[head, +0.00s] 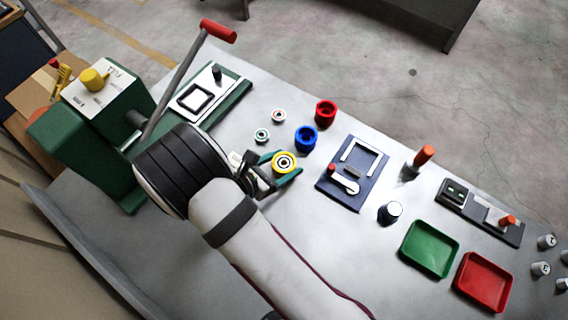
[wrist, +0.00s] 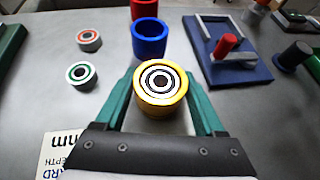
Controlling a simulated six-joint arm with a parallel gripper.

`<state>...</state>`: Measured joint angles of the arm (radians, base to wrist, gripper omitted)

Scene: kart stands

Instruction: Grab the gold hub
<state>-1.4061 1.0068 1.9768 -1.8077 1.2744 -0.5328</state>
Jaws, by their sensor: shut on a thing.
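The gold hub (head: 284,162) is a yellow ring with a white and dark bearing-like centre. In the wrist view the gold hub (wrist: 160,88) sits between the two teal fingers of my gripper (wrist: 162,92). My gripper (head: 285,170) is shut on it, with a finger on each side. In the head view my arm comes from the bottom and covers part of the table behind the gripper. I cannot tell whether the hub still touches the table.
A blue cup (head: 306,138) and a red cup (head: 325,112) stand just beyond the hub. Two small rings, green-centred (head: 262,135) and red-centred (head: 279,115), lie to the left. A navy fixture (head: 372,190) is at right, with green (head: 405,262) and red (head: 460,284) trays further right.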

